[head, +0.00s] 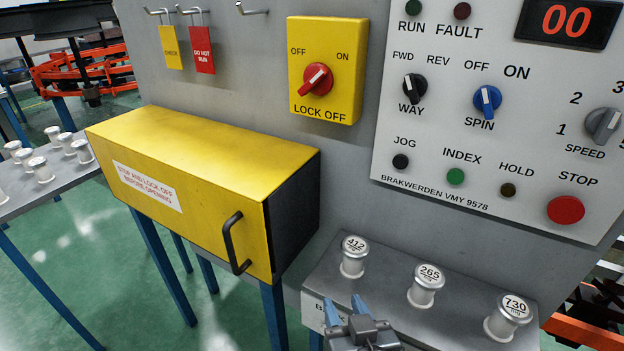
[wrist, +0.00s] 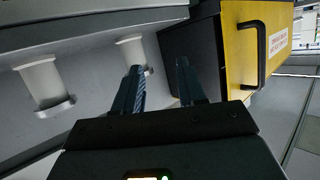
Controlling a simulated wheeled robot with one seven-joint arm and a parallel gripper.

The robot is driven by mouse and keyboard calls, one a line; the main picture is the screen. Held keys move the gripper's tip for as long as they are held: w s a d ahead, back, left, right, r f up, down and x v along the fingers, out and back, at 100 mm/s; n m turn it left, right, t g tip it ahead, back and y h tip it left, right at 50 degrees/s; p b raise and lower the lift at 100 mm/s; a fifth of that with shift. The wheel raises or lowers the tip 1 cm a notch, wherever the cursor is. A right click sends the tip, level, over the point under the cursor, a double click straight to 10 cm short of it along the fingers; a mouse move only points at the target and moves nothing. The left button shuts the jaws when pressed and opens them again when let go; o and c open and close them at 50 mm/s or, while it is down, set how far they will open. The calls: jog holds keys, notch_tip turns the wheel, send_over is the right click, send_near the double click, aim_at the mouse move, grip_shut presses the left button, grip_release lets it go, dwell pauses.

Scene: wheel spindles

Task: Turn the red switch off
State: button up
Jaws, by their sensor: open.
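The red switch (head: 316,79) is a rotary knob on a yellow lock-off box (head: 345,45) on the grey panel, in the upper middle of the head view. OFF is printed at its upper left and ON at its upper right. The white mark on its handle slants toward the upper right, toward ON. My gripper (head: 343,306) is open and empty, low in the head view, well below the switch and apart from it. Its two fingers (wrist: 160,70) show spread in the wrist view, with no switch in that view.
A yellow guard box (head: 190,150) with a black handle (head: 233,243) juts out left of my gripper. White numbered spindles (head: 425,285) stand on a grey ledge beside it. A control panel (head: 500,120) with knobs and buttons is right of the switch. Tags (head: 202,50) hang at upper left.

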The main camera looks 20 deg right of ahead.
jog(key=w+r+m+h, duration=0.2)
jog(key=w+r+m, duration=0.1)
jog(key=w+r, duration=0.35)
jog(key=m+g+h+p, duration=0.2)
jog(key=m+g+h, duration=0.1)
jog(key=m+h, duration=0.8)
send_near(312, 82)
jog(key=d+r+m+y, duration=0.1)
jog(key=r+m+y, duration=0.1)
jog(key=shift+f+p+x, duration=0.15)
jog(key=shift+p+x, duration=0.4)
jog(key=shift+x, duration=1.3)
jog(key=shift+f+p+x, duration=0.1)
jog(key=shift+p+x, duration=0.4)
jog(key=shift+x, duration=1.4)
grip_shut()
